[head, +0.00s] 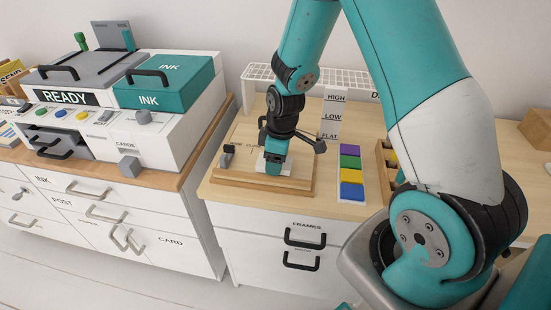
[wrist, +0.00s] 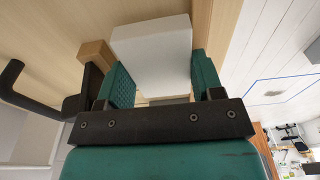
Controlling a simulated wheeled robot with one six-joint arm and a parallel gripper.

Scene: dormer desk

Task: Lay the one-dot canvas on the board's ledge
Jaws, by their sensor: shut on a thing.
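A white block-like canvas (wrist: 152,45) sits between the two green fingers of my gripper (wrist: 162,80) in the wrist view. My gripper is shut on it. No dot shows on the faces in view, so I cannot confirm its mark. In the head view my gripper (head: 273,163) points down over the wooden board (head: 232,172), with a little of the white canvas (head: 286,168) showing beside it. The canvas is low, just behind the board's front ledge (head: 262,183). I cannot tell whether it touches the ledge, as my gripper hides part of it.
A dark clamp-like fitting (head: 227,156) stands at the board's left. Coloured blocks (head: 351,175) lie in a strip to the right, beside a wooden tray (head: 384,165). A white rack (head: 300,78) and HIGH, LOW, FLAT labels (head: 332,116) are behind. A printer (head: 110,125) stands left.

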